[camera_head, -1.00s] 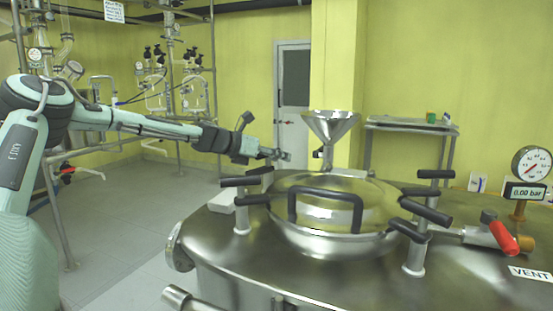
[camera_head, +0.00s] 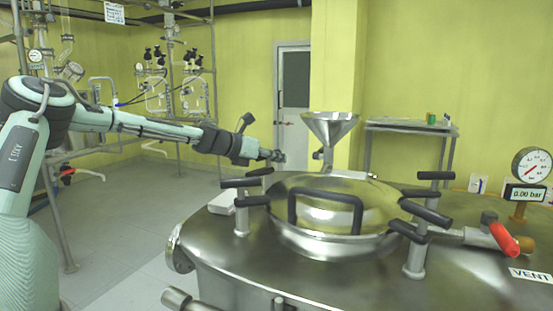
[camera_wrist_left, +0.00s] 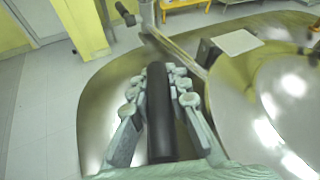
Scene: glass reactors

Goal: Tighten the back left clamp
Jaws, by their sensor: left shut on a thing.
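The round steel lid (camera_head: 335,200) with its black loop handle sits on the reactor top, with black-handled clamps around it. The left clamp (camera_head: 241,215) and right clamp (camera_head: 415,255) stand upright on posts in the head view. My left gripper (camera_head: 278,156) is at the back left of the lid. In the left wrist view, my left gripper (camera_wrist_left: 160,95) is shut on a black cylindrical clamp handle (camera_wrist_left: 160,125), with fingers on both sides. The lid (camera_wrist_left: 285,100) lies to the right there. The back left clamp's base is hidden in the head view. My right gripper is out of view.
A steel funnel (camera_head: 330,128) rises behind the lid. A pressure gauge (camera_head: 532,164) with a 0.00 bar display and a red valve handle (camera_head: 503,238) are at the right. A steel table (camera_head: 408,128) stands by the back wall. Open floor lies left of the reactor.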

